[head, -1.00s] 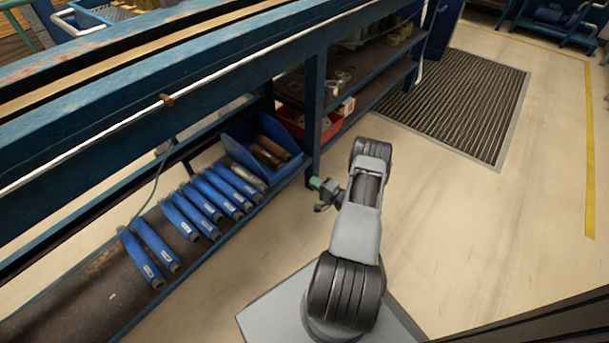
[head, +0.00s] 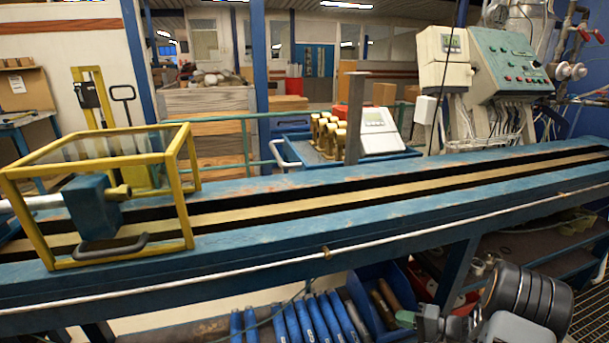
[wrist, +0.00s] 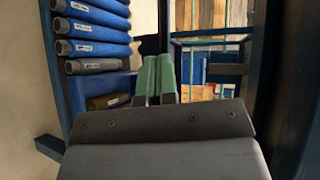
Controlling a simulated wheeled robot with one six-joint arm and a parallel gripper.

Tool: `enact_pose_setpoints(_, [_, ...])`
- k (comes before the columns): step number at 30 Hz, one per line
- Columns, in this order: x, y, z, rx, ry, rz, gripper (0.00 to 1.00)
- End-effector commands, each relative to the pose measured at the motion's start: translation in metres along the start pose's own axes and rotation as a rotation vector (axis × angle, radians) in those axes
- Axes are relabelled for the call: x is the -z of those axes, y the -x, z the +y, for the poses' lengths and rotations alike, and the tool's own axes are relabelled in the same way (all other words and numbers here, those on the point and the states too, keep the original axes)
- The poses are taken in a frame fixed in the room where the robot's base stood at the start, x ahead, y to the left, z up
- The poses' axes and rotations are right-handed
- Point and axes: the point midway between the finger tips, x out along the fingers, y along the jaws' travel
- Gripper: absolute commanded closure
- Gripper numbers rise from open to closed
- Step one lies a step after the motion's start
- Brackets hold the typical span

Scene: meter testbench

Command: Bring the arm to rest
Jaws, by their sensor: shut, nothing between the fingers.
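My arm shows at the lower right of the head view, low in front of the blue bench (head: 400,222). My gripper (head: 403,318) is at its end, near the blue bin on the lower shelf. In the wrist view my gripper's green fingers (wrist: 155,80) lie side by side, shut, with nothing between them. No object touches the fingers as far as I can see.
Several blue cylinders (head: 306,318) lie on the lower shelf, left of the blue bin (head: 372,275). They show in the wrist view too (wrist: 95,28). A yellow frame (head: 187,215) stands on the bench. A control box (head: 505,65) stands behind it.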

Motion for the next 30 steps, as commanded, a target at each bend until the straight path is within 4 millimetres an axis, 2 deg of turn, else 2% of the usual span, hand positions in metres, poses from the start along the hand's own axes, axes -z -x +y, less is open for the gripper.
enact_pose_setpoints(1, [-0.021, 0.000, -0.059, -0.076, 0.030, -0.081, 1.00])
enact_pose_setpoints(3, [-0.051, -0.002, -0.105, -0.193, 0.056, -0.177, 1.00])
enact_pose_setpoints(6, [-0.093, 0.002, -0.164, -0.371, 0.111, -0.277, 1.00])
enact_pose_setpoints(8, [-0.118, 0.008, -0.195, -0.480, 0.152, -0.316, 1.00])
enact_pose_setpoints(12, [-0.170, 0.030, -0.261, -0.727, 0.278, -0.343, 1.00])
enact_pose_setpoints(15, [-0.200, 0.049, -0.299, -0.876, 0.382, -0.314, 1.00])
enact_pose_setpoints(21, [-0.235, 0.084, -0.356, -1.065, 0.578, -0.189, 1.00])
enact_pose_setpoints(25, [-0.247, 0.099, -0.378, -1.121, 0.670, -0.110, 1.00])
enact_pose_setpoints(30, [-0.253, 0.108, -0.392, -1.151, 0.734, -0.050, 1.00])
